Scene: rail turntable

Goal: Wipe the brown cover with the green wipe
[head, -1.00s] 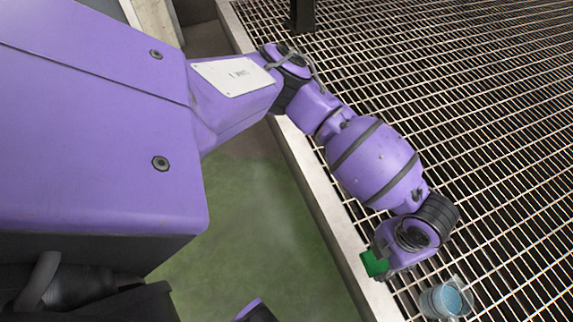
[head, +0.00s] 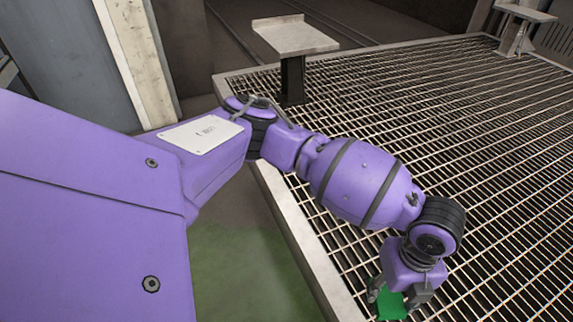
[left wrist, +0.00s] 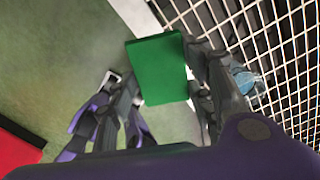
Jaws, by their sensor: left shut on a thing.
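My left gripper (head: 397,291) hangs over the grating near its front edge, low in the head view. It is shut on the green wipe (head: 391,305), a flat green block pointing down between the fingers. In the left wrist view the green wipe (left wrist: 158,68) shows between the two grey fingers, mostly unhidden, with green floor behind part of it. I cannot make out the brown cover in either view. My right gripper is not clearly seen in either view.
A metal grating (head: 470,130) with a pale rim fills the right. A post with a flat grey top (head: 295,35) stands at its far left corner; a similar stand (head: 520,25) is far right. A blue round thing (left wrist: 244,80) and a red thing (left wrist: 16,150) show in the wrist view.

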